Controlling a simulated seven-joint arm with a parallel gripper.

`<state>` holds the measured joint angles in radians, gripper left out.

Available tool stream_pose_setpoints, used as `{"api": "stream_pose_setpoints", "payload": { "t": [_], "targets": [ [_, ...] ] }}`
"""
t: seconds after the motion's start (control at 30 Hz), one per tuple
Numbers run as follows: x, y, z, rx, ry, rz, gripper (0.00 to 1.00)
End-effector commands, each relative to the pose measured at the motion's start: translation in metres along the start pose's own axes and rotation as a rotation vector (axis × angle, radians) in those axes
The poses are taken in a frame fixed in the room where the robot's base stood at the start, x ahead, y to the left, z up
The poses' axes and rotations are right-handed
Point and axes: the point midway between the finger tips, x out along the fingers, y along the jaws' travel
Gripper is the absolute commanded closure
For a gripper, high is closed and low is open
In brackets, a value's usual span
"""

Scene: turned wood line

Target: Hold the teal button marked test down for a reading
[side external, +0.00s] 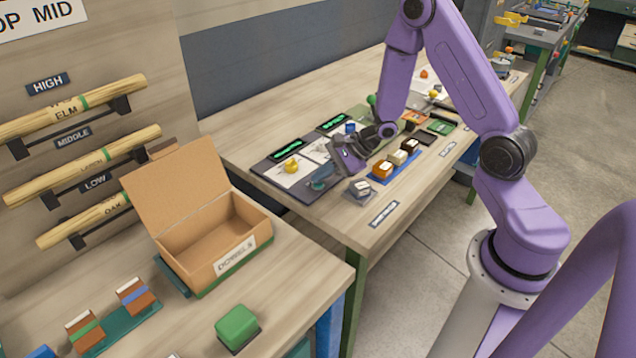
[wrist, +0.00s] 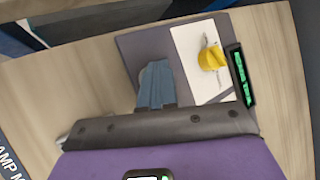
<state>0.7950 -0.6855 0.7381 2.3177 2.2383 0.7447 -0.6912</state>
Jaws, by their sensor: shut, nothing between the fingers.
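My gripper (side external: 322,176) reaches down over the near corner of a dark grey panel (side external: 272,171), its blue-grey fingers closed together. In the wrist view the shut fingers (wrist: 156,72) point at a bare-looking part of the panel (wrist: 132,46), left of a white card (wrist: 190,45). I cannot make out the teal test button or its marking; the fingers may hide it. I cannot tell whether the fingertips touch anything. A display with green characters (side external: 287,149) lies along the panel's far edge; it also shows in the wrist view (wrist: 243,80), too blurred to read.
A yellow object (side external: 291,166) sits on the card. A second display (side external: 333,122) and a blue piece (side external: 350,127) stand beyond. Brown, cream and dark blocks (side external: 396,158) on a blue strip and a small grey block (side external: 360,189) are close to my gripper. An open dowel box (side external: 215,232) stands on the nearer bench.

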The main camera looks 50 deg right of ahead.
Motion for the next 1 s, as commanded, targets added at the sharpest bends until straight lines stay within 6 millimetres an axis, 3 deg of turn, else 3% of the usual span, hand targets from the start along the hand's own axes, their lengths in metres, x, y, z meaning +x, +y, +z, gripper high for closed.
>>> {"api": "stream_pose_setpoints", "payload": {
  "t": [1.0],
  "targets": [
    [-0.0064,-0.0052,0.0049,-0.001,0.000,-0.001,1.00]
  ]
}}
